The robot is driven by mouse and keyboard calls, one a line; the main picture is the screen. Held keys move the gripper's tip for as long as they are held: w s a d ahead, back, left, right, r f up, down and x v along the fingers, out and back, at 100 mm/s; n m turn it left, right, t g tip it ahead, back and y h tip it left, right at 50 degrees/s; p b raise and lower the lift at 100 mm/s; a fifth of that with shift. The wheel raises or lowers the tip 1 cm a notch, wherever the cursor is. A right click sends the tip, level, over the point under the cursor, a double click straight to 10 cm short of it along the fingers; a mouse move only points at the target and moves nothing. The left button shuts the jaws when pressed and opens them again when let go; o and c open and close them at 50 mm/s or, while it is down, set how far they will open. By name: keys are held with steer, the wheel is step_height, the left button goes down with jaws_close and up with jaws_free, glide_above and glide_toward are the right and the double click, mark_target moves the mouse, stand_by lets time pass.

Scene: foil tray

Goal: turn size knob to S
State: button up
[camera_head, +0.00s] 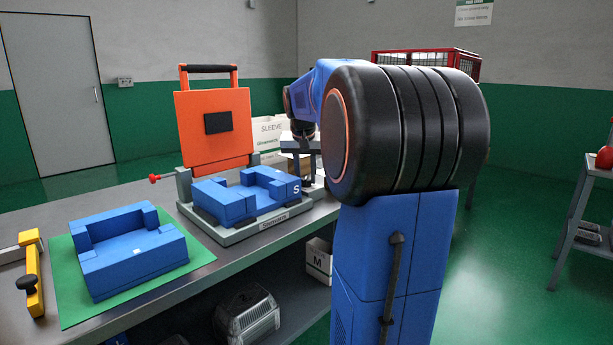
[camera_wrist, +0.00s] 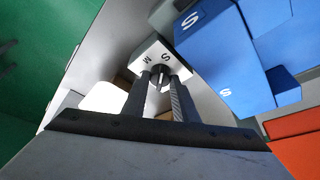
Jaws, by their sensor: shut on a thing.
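The size knob (camera_wrist: 159,71) is small and dark and sits on a pale plate (camera_wrist: 148,55) marked M and S in the wrist view. My gripper (camera_wrist: 161,78) is shut on the knob, one dark finger on each side. The M lies to the left of the knob and the S at its upper right. I cannot tell for sure which letter the knob points to. In the head view my gripper (camera_head: 302,138) is beside the fixture, partly behind my arm, and the knob is hidden there.
A fixture (camera_head: 237,235) with a raised orange lid (camera_head: 214,131) holds a blue insert (camera_head: 236,199) marked S. Another blue insert (camera_head: 131,252) lies on a green mat (camera_head: 188,266) at left. A yellow tool (camera_head: 33,277) lies at the bench's left end.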

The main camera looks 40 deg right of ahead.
steer(key=shift+m, duration=0.6)
steer(key=shift+g, duration=0.3)
steer(key=o, duration=1)
steer(key=shift+a, duration=0.1)
steer(key=v, duration=1.7)
steer(key=shift+a+r, duration=0.1)
steer(key=shift+a, duration=0.1)
